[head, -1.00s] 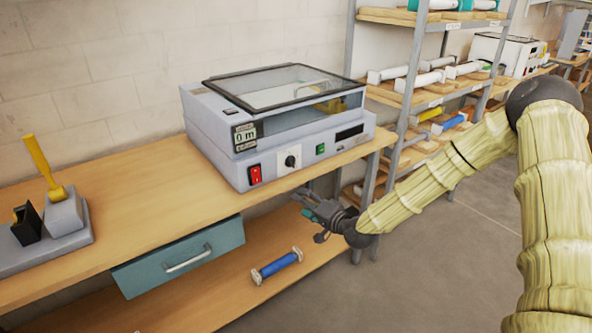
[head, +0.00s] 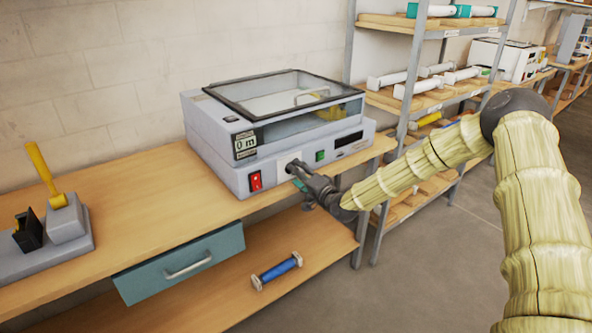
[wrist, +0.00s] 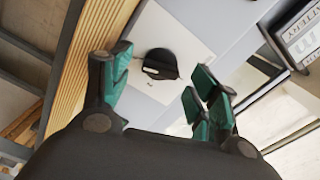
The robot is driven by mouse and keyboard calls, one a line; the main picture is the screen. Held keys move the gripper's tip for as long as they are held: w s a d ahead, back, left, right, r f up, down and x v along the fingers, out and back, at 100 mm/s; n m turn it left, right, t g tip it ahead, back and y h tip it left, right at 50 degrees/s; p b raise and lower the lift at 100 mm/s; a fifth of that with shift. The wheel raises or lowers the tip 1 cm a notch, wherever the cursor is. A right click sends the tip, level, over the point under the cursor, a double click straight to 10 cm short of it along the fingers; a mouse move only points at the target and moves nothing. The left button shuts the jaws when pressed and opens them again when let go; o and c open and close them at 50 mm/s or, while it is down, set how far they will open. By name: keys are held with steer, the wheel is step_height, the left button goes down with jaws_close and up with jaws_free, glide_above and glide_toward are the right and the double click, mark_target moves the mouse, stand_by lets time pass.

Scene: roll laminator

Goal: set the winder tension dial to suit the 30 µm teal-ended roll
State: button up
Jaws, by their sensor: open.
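The grey laminator (head: 228,165) stands on the wooden bench. In the wrist view the dial (wrist: 160,64) lies ahead, between and beyond the fingertips. My gripper (head: 291,168) is at the laminator's front panel; its teal-padded fingers (wrist: 160,85) are open and empty, apart from the dial as far as I can tell. Teal-ended rolls (head: 474,11) lie on the top shelf of the rack.
A red switch (head: 256,181) is left of the dial and a green button (head: 320,156) right of it. A "0 m" counter (head: 245,142) is above the switch. A blue roll (head: 277,271) lies on the lower shelf.

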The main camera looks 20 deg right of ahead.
steer(key=shift+x, duration=0.9)
steer(key=c, duration=1)
